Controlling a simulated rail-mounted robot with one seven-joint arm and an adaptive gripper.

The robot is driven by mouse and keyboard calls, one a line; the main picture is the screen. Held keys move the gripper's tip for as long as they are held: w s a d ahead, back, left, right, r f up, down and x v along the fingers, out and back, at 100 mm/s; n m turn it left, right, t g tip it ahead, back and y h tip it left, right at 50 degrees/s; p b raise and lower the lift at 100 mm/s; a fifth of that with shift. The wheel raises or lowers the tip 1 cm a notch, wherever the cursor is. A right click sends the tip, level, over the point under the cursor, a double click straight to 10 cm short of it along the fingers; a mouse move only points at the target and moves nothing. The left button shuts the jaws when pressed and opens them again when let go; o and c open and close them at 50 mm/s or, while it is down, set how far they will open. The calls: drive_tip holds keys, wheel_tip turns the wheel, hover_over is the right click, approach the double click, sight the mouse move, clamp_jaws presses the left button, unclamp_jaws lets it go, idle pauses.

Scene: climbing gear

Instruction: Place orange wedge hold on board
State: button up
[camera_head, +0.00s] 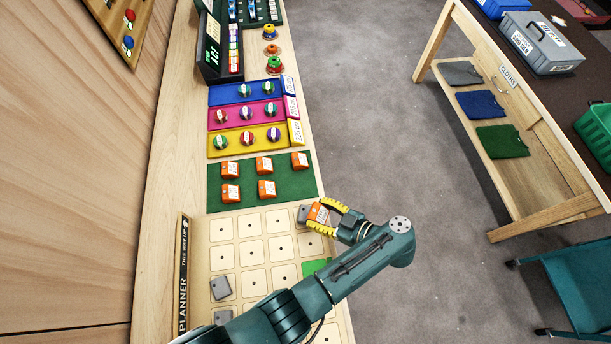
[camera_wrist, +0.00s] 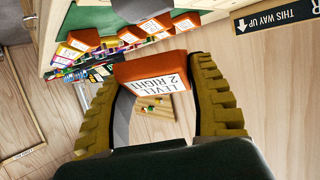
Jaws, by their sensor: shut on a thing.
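My gripper (camera_head: 325,216) has yellow ridged fingers and is shut on an orange wedge hold (camera_head: 318,213). In the wrist view the orange wedge hold (camera_wrist: 152,75) sits between both fingers, its white label reading "LEVEL 2 RIGHT". The planner board (camera_head: 200,250) is a pale wooden grid of squares with small dark holes. The held wedge is over or beside its far right corner; its height above the board is unclear. A grey wedge (camera_head: 220,287) is on the board's left side, and a grey piece (camera_head: 303,214) shows beside the held wedge. A green square (camera_head: 315,267) is partly hidden by my arm.
A green mat (camera_head: 215,198) beyond the board holds several orange wedges (camera_head: 267,189). Blue, pink and yellow trays (camera_head: 214,142) with round pieces lie farther along. A dark-topped table (camera_head: 540,75) stands right, across open floor. A teal chair (camera_head: 575,285) is at lower right.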

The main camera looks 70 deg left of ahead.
sight(303, 185)
drive_tip(key=a+r+n+g+h+b, duration=0.1)
drive_tip(key=a+n+g+h+b, duration=0.1)
drive_tip(key=a+b, duration=0.7)
drive_tip(key=a+n+h, duration=0.1)
drive_tip(key=a, duration=0.4)
drive_tip(key=shift+w+r+n+g, duration=0.2)
drive_tip(key=shift+n+g, duration=0.1)
drive_tip(key=shift+g, duration=0.1)
drive_tip(key=shift+a+f, duration=0.1)
wheel_tip(303, 185, down, 10)
drive_tip(key=b, duration=1)
drive_tip(key=shift+s+r, duration=0.1)
drive_tip(key=shift+r, duration=0.15)
drive_tip(key=o, duration=1.2)
drive_tip(key=shift+c, duration=0.2)
